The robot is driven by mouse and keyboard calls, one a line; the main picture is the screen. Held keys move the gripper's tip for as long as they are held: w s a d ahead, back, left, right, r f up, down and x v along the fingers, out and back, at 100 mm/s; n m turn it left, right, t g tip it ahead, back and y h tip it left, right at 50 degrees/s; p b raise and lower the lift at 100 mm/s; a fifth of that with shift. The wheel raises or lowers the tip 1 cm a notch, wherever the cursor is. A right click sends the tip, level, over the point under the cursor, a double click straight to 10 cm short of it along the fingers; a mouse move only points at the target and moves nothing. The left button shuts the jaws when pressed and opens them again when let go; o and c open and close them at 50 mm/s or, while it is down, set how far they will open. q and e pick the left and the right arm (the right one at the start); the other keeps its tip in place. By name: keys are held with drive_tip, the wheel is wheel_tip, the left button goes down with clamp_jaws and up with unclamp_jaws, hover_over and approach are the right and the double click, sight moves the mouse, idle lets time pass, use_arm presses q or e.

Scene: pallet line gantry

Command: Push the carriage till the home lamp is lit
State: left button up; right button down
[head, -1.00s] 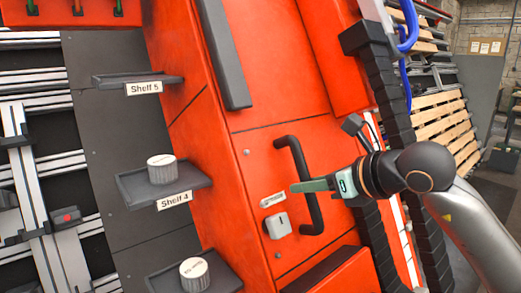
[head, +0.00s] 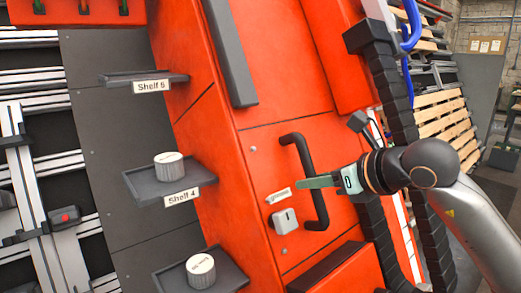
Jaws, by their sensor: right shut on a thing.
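The carriage (head: 225,165) is a tall orange body that looks tilted in the head view and carries dark side shelves. A black bar handle (head: 319,207) stands on its orange face. My right gripper (head: 318,182) comes in from the right and is shut on this handle, with its greenish fingers across the bar. I cannot make out a lamp marked as home. A small red round part (head: 65,217) sits on a grey block on the rails at the left, and I cannot tell whether it is a lamp. My left gripper is not in view.
Shelf 4 (head: 205,192) holds a grey-white cylinder (head: 169,167); another cylinder (head: 201,272) stands on the shelf below. Shelf 5 (head: 110,80) looks empty. A grey latch-like box (head: 284,222) is beside the handle. A black cable chain (head: 390,90) runs down at the right.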

drive_tip(key=shift+s+a, duration=0.2)
drive_tip(key=shift+a, duration=0.15)
